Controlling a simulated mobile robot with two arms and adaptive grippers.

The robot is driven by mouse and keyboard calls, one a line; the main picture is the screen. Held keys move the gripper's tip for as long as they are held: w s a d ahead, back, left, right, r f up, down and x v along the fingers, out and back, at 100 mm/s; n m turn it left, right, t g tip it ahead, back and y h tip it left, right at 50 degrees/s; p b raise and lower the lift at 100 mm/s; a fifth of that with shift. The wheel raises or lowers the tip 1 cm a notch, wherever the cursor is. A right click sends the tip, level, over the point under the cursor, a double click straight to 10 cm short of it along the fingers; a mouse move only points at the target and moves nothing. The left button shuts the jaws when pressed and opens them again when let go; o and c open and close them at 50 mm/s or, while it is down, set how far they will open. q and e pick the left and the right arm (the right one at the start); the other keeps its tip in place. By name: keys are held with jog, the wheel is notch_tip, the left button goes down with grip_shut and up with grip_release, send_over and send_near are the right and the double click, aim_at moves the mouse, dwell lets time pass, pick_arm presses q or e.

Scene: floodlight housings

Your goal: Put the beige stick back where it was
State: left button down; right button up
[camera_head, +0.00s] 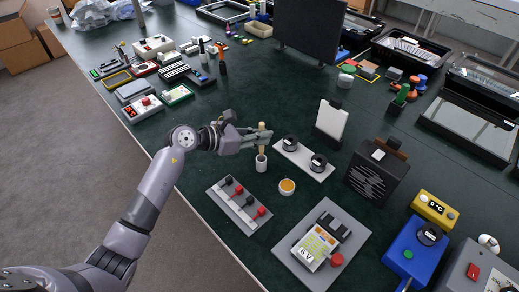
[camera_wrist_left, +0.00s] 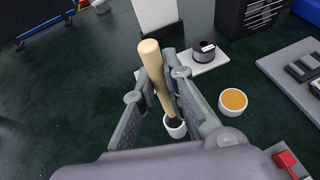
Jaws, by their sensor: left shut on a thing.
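The beige stick (camera_head: 262,139) stands nearly upright between the fingers of my left gripper (camera_head: 262,136). In the left wrist view the stick (camera_wrist_left: 153,70) has a rounded pale top and a dark lower end. My left gripper (camera_wrist_left: 158,95) is shut on it. The lower end is over or in a small white cup (camera_head: 261,163), which also shows in the left wrist view (camera_wrist_left: 175,127). I cannot tell how deep the end sits in the cup. My right gripper is not in view.
A white bowl with orange contents (camera_head: 287,187) stands close to the cup. A white plate with two black knobs (camera_head: 304,158) lies just right. A grey board with red and black terminals (camera_head: 238,204) lies in front.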

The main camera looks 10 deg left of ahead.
aim_at(260, 151)
pick_arm(q)
jog(key=shift+f, duration=0.95)
notch_tip(260, 151, down, 3)
jog(key=shift+f, duration=0.7)
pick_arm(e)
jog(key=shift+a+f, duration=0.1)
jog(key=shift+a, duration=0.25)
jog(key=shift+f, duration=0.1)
pick_arm(q)
jog(key=shift+f+b, duration=0.2)
jog(key=shift+b, duration=0.15)
jog(key=c, duration=1.7)
grip_release()
jog(key=shift+r, duration=0.1)
jog(key=shift+o, duration=0.2)
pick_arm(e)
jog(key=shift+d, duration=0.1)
